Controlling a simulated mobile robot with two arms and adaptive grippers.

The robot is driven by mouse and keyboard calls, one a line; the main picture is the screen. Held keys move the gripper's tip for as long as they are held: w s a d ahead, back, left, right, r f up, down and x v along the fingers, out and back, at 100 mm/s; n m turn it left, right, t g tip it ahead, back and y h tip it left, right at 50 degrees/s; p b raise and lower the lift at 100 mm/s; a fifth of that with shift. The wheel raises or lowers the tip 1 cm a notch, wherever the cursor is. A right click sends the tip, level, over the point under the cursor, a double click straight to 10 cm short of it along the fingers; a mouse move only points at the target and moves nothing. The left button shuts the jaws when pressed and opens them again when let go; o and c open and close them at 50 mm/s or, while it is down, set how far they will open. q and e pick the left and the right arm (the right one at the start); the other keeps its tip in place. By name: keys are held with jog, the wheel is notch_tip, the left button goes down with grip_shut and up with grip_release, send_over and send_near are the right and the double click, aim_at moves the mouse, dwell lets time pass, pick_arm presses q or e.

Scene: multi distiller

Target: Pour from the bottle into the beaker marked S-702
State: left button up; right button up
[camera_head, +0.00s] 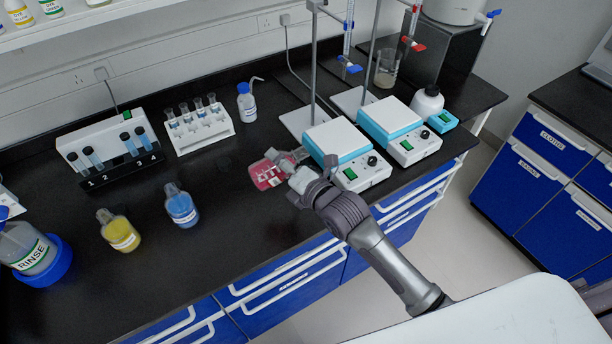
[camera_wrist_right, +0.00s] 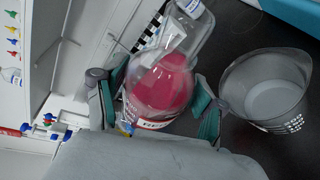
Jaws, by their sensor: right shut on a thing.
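My right gripper (camera_head: 286,168) is shut on a clear bottle of red liquid (camera_wrist_right: 163,88), low over the bench in front of the left hotplate. The bottle's red body also shows in the head view (camera_head: 265,174). In the right wrist view my gripper's fingers (camera_wrist_right: 160,100) are on both sides of the bottle. A clear beaker (camera_wrist_right: 262,88) with white side marks stands on the dark bench just right of the bottle there; its marking is too small to read. I cannot make out this beaker's outline in the head view. My left gripper is not in view.
Two hotplates (camera_head: 337,143) (camera_head: 398,117) stand behind and right of my right gripper. A yellow bottle (camera_head: 121,236), a blue bottle (camera_head: 181,209) and a rinse bottle (camera_head: 25,250) stand to the left. A white tube rack (camera_head: 196,131) stands behind. The front middle bench is clear.

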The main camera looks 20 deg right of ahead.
jog(key=shift+a+f+m+y+b, duration=0.1)
jog(key=shift+m+y+b, duration=0.25)
jog(key=shift+b, duration=0.45)
dwell(0.6)
jog(key=shift+a+f+m+t+y+b, duration=0.2)
jog(key=shift+m+t+y+b, duration=0.1)
jog(key=shift+m+b, duration=0.35)
dwell(1.9)
jog(key=shift+f+m+b, duration=0.6)
jog(key=shift+f+b, duration=0.1)
jog(key=shift+b, duration=0.1)
dwell(1.7)
